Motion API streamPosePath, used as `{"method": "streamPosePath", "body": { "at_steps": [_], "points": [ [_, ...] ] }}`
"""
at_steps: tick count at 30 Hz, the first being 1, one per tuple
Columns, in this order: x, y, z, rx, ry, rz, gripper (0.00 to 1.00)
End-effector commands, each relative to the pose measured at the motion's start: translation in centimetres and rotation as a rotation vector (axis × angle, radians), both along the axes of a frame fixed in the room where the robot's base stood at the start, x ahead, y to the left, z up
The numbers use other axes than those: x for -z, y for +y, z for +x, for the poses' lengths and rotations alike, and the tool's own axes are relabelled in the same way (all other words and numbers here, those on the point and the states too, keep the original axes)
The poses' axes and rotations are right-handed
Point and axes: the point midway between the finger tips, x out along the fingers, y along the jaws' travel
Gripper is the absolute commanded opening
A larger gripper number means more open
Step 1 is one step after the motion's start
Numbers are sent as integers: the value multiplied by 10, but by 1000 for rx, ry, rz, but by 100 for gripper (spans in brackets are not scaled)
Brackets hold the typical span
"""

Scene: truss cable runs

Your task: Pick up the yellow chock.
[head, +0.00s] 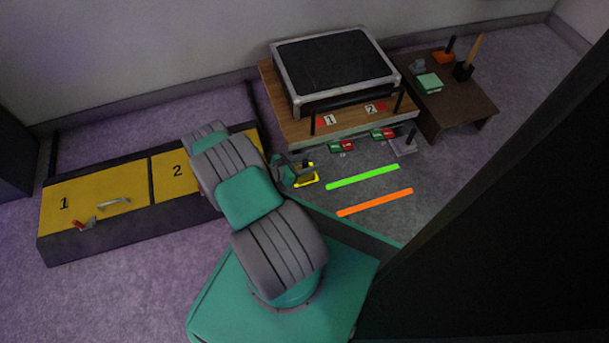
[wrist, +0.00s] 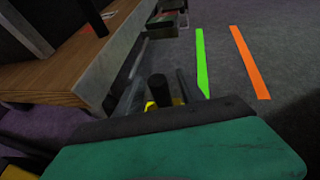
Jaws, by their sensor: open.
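The yellow chock (head: 307,181) sits on the grey floor in front of the wooden platform, with a dark upright post on it. My gripper (head: 293,178) is right at its left side and hides part of it in the head view. In the wrist view the chock (wrist: 151,106) shows only as a small yellow patch and a dark post between my gripper's fingers (wrist: 156,90). The fingers are open, one on each side of the post. Whether they touch it, I cannot tell. The rest of the chock is hidden behind my gripper's body.
The wooden platform (head: 300,133) with a black-topped case (head: 333,70) stands just behind. A grey chock (head: 404,145) stands to the right. Green (head: 362,177) and orange (head: 375,202) floor strips lie right of the yellow chock. A yellow-lidded trunk (head: 100,203) lies left; a brown table (head: 445,95) stands at back right.

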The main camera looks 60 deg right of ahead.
Motion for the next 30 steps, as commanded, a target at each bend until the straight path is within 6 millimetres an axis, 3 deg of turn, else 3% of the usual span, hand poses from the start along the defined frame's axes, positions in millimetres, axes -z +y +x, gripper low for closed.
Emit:
{"method": "streamPosePath", "body": {
  "at_steps": [3,10,27,30],
  "points": [
    [9,-13,-8,3,-1,0,47],
    [8,-15,-8,-1,-1,1,47],
    [8,-15,-8,0,-1,2,1],
    [8,-15,-8,0,-2,1,0]
  ]
}}
